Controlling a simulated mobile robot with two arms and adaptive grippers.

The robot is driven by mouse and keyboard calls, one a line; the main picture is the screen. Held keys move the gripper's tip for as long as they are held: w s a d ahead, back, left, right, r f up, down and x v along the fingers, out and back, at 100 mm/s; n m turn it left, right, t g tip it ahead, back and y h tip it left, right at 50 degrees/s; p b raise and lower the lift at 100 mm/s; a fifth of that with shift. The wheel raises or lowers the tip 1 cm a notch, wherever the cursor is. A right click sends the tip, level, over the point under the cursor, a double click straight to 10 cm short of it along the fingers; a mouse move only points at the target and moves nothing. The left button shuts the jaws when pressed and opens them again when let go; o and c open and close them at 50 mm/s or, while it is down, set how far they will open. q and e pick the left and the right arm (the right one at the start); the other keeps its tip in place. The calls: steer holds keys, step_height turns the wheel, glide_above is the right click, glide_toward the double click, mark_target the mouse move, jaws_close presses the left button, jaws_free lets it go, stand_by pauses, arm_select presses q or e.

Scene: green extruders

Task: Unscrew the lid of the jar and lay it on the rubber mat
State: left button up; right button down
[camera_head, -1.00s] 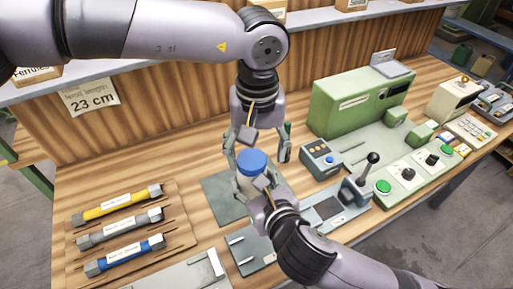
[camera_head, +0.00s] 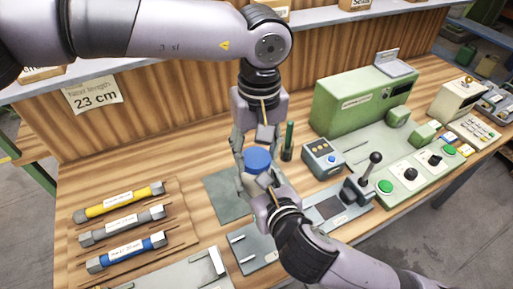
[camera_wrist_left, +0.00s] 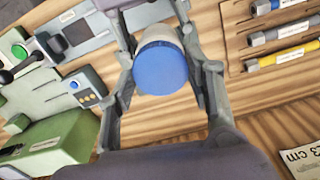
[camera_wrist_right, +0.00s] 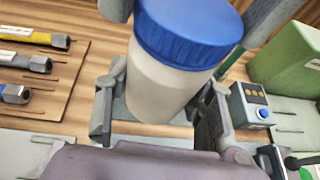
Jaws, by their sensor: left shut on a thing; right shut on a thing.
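The jar (camera_wrist_right: 165,85) is pale with a blue lid (camera_head: 257,160) on top. It stands upright over the grey-green rubber mat (camera_head: 222,200). My right gripper (camera_head: 257,181) is shut on the jar's body from the front. My left gripper (camera_head: 252,150) comes from behind and is shut on the lid, which sits on the jar. In the left wrist view the lid (camera_wrist_left: 160,68) lies between its fingers. In the right wrist view the lid (camera_wrist_right: 190,28) has a ribbed side. The jar hides part of the mat.
A dark green upright stick (camera_head: 287,142) stands right behind the jar. A small grey box with buttons (camera_head: 322,158) and a green machine (camera_head: 355,103) are to the right. A wooden tray with labelled tubes (camera_head: 125,225) is at left. Bare table lies between tray and mat.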

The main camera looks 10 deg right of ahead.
arm_select(q)
steer(key=n, duration=0.2)
steer(key=d+n, duration=0.1)
steer(key=n, duration=0.1)
arm_select(e)
steer(key=shift+s+a+r+y, duration=0.1)
steer(key=shift+a+r+y, duration=0.25)
steer(key=shift+a, duration=0.1)
arm_select(q)
steer(key=n, duration=0.4)
steer(key=shift+w+a, duration=0.15)
steer(key=n, duration=0.4)
steer(key=shift+w+a+r+n, duration=0.1)
steer(key=shift+w+n, duration=0.05)
steer(key=shift+n, duration=0.15)
steer(key=n, duration=0.4)
steer(key=shift+w+a, duration=0.1)
steer(key=shift+a, duration=0.05)
steer(key=n, duration=0.4)
steer(key=shift+a, duration=0.15)
steer(key=n, duration=0.4)
steer(key=shift+a, duration=0.15)
arm_select(e)
steer(key=shift+f, duration=0.1)
arm_select(q)
steer(key=n, duration=0.7)
steer(key=shift+a+n, duration=0.15)
steer(key=shift+n, duration=0.15)
arm_select(e)
steer(key=shift+d, duration=0.1)
